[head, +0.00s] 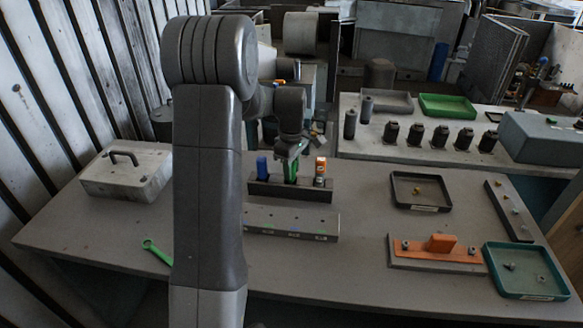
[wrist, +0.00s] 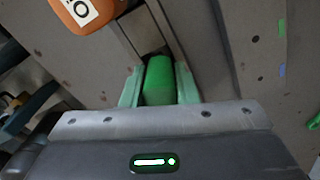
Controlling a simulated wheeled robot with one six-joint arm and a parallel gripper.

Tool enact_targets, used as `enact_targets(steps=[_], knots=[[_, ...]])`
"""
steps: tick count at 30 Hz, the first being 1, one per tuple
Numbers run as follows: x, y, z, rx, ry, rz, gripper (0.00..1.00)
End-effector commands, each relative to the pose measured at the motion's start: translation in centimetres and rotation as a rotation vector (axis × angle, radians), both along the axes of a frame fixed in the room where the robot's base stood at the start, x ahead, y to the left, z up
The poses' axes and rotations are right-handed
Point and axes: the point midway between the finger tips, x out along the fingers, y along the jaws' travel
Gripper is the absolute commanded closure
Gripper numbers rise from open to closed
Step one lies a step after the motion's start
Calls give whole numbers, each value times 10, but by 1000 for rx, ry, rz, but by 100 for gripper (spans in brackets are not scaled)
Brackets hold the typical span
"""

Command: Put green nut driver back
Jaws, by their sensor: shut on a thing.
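My gripper (head: 292,152) is shut on the green nut driver (head: 291,172) at the dark tool rack (head: 262,190). In the wrist view the green handle (wrist: 160,82) lies between the two pale green fingers of my gripper (wrist: 159,88). The driver looks upright at the middle of the rack, between a blue-handled driver (head: 262,166) and an orange-handled driver (head: 320,168). The orange handle also shows in the wrist view (wrist: 110,8), close to my gripper. The green driver's lower end is hidden, so I cannot tell how deep it sits.
A grey block (head: 315,223) with coloured marks lies in front of the rack. A green wrench (head: 156,252) and a grey case (head: 125,176) are at left. A black tray (head: 420,205), an orange part (head: 441,243) and a teal tray (head: 512,291) are at right.

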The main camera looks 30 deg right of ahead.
Motion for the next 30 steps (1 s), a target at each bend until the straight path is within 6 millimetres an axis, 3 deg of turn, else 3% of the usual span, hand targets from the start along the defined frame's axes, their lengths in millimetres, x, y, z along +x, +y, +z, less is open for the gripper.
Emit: enact_targets(steps=[5,6,10,16,19,20,30], knots=[[0,0,0,0,0,0,100],[0,0,0,0,0,0,71],[0,0,0,0,0,0,48],[0,0,0,0,0,0,48],[0,0,0,0,0,0,28],[0,0,0,0,0,0,26],[0,0,3,0,0,0,26]])
